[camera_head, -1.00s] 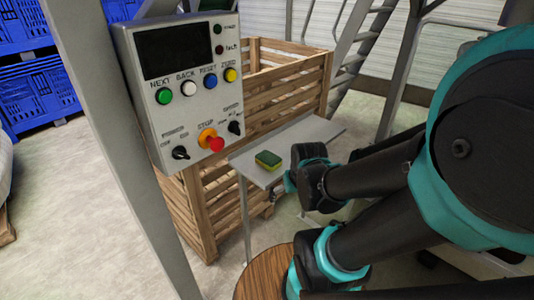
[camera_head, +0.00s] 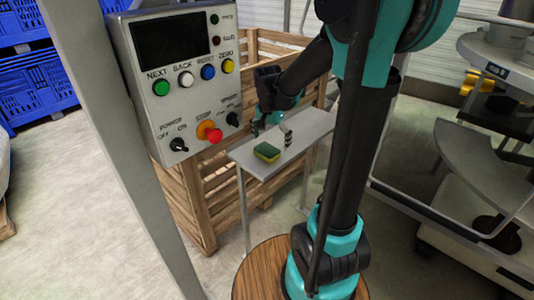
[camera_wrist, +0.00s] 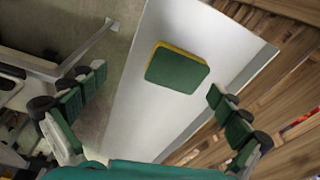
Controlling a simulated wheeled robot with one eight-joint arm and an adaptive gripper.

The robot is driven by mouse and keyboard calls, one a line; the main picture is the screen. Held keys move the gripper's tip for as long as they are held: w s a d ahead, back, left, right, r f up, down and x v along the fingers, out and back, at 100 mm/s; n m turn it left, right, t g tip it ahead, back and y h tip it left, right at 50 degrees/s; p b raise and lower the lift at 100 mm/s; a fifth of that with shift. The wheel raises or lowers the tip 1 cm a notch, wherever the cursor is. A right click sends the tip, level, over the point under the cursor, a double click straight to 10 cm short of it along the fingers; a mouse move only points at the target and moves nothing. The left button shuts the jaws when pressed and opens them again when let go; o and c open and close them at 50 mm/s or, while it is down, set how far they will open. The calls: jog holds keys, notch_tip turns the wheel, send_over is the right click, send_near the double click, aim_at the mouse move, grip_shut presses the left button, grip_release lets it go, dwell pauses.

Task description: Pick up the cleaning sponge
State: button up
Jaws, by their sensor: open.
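The cleaning sponge (camera_head: 267,152), green on one face and yellow beneath, lies flat on a narrow light-grey table (camera_head: 310,130). In the wrist view the sponge (camera_wrist: 178,67) lies between the lines of my two fingers, ahead of the fingertips, with its green side facing the camera. My gripper (camera_head: 270,128) is open and empty, above the table just behind the sponge in the head view. In the wrist view the fingers of my gripper (camera_wrist: 158,90) are spread wide on either side, and nothing hides the sponge.
A wooden slatted crate (camera_head: 205,190) stands beside and behind the table. A control panel (camera_head: 180,85) on a grey post is at left. Blue crates (camera_head: 40,85) are stacked far left. A grey machine (camera_head: 475,180) stands at right. The tabletop around the sponge is bare.

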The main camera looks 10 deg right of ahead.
aim_at(267, 149)
jog(key=w, duration=0.1)
jog(key=w+a+m, duration=0.1)
jog(key=w+m, duration=0.1)
jog(key=w, duration=0.1)
jog(key=shift+a+r+g, duration=0.2)
jog(key=shift+r+g, duration=0.1)
jog(key=shift+r, duration=0.1)
jog(key=shift+w+f, duration=0.1)
jog(key=shift+w, duration=0.05)
jog(key=shift+d+f, duration=0.15)
jog(key=shift+f, duration=1.7)
jog(key=shift+d+f, duration=0.15)
jog(key=shift+f, duration=1.65)
jog(key=c, duration=0.7)
jog(key=shift+r, duration=0.1)
